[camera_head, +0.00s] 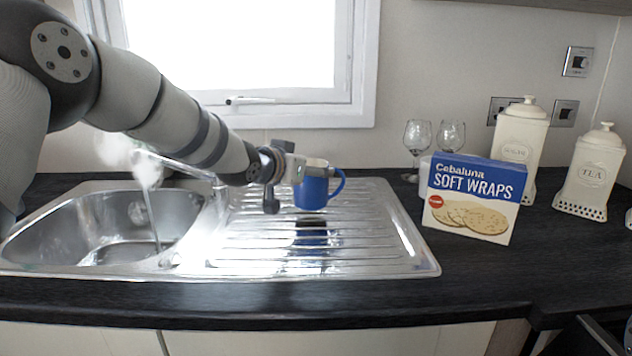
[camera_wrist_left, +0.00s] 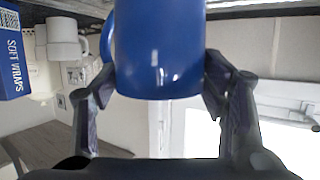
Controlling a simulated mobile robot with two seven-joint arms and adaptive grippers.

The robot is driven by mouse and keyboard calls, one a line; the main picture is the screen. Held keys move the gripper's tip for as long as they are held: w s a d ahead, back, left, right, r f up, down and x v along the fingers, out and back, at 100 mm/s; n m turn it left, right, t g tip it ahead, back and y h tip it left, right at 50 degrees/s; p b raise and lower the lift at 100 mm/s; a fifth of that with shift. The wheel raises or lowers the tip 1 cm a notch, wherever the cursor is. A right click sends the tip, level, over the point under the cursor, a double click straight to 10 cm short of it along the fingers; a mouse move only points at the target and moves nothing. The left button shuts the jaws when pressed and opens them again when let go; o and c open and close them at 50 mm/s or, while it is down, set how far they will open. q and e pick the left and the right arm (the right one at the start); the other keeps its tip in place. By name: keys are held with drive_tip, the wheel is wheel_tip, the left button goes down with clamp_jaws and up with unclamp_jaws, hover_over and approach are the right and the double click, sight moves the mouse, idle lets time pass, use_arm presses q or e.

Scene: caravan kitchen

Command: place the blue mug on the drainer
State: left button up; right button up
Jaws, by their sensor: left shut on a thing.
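The blue mug (camera_head: 312,191) is upright in the head view, with its handle to the right. My left gripper (camera_head: 300,172) is shut on it and holds it above the ribbed drainer (camera_head: 375,225). A dark blue reflection of the mug shows on the drainer's metal below it, with a gap between. In the left wrist view the mug (camera_wrist_left: 160,50) sits between the two fingers (camera_wrist_left: 160,85), which press on its sides. Its handle shows at the left there.
The sink basin (camera_head: 60,230) with running, steaming water is left of the drainer. A soft wraps box (camera_head: 472,198) stands just right of the drainer. Two wine glasses (camera_head: 417,138) and white canisters (camera_head: 519,140) stand behind and right. Dark counter (camera_head: 480,285) is clear in front.

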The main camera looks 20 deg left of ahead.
use_arm(q)
drive_tip(key=shift+s+d+f, duration=0.15)
drive_tip(key=shift+s+f, duration=0.7)
drive_tip(key=shift+f, duration=0.05)
drive_tip(key=shift+c, duration=0.7)
drive_tip(key=shift+r, duration=0.1)
drive_tip(key=shift+w+a+f, duration=0.25)
drive_tip(key=shift+w, duration=0.05)
drive_tip(key=o, duration=1.3)
drive_tip(key=shift+w+f, duration=0.1)
drive_tip(key=shift+w, duration=0.05)
drive_tip(key=shift+o, duration=1.3)
drive_tip(key=shift+s+d+r, duration=0.1)
drive_tip(key=shift+s+r, duration=0.1)
use_arm(e)
drive_tip(key=s, duration=0.1)
drive_tip(key=s+f, duration=0.1)
drive_tip(key=shift+s+d, duration=0.1)
drive_tip(key=shift+s, duration=0.2)
use_arm(q)
drive_tip(key=shift+w+f, duration=0.1)
